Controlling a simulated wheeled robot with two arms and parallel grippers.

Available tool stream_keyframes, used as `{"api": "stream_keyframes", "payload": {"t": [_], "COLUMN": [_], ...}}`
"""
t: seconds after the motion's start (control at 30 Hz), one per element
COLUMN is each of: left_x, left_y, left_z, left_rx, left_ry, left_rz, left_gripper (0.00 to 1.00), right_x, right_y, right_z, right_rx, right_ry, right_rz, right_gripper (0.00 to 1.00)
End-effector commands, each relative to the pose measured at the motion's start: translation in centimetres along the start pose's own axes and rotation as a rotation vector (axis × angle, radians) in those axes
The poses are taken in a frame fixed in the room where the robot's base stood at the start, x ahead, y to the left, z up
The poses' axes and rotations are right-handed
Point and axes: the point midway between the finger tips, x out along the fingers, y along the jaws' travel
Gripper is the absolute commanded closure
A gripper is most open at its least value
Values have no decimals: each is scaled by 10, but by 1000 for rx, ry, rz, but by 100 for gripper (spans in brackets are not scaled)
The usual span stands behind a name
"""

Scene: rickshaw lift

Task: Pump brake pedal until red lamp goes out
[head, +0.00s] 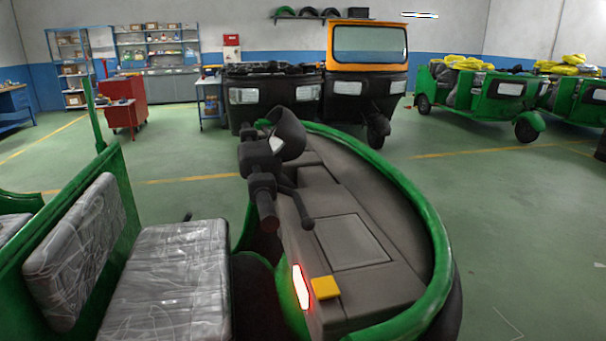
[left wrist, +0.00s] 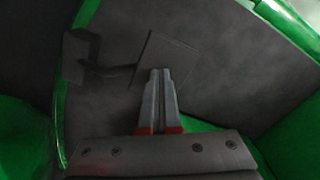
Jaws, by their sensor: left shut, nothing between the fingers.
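The red lamp (head: 301,287) glows bright with a pale centre on the dash of the green rickshaw in the head view. In the left wrist view, a dark square plate (left wrist: 168,56) lies just ahead of my left gripper (left wrist: 160,72). A bent bar joins this side to a smaller dark pad (left wrist: 77,54) at the left. I cannot tell for sure which is the brake pedal. My left gripper is shut and empty, its tips overlapping the plate's lower edge in the picture; contact cannot be told. Neither gripper shows in the head view.
A yellow block (head: 325,288) sits beside the lamp. The dark handlebar (head: 262,175) stands above the dash. A plastic-wrapped seat (head: 168,275) is at the left. Green body panels (left wrist: 292,135) border the dark floor around my left gripper. Other rickshaws (head: 367,75) stand farther back.

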Motion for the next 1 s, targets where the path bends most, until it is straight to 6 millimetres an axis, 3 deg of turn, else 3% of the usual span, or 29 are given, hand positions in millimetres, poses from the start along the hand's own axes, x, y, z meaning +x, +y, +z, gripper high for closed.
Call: {"api": "stream_keyframes", "payload": {"t": [1.0], "left_x": [10], "left_y": [1], "left_z": [1], "left_rx": [1], "left_ry": [-2], "left_rz": [1], "left_gripper": [100], "right_x": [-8], "right_y": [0], "right_z": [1], "right_rx": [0], "right_ry": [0], "right_rz": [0], "right_gripper": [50]}}
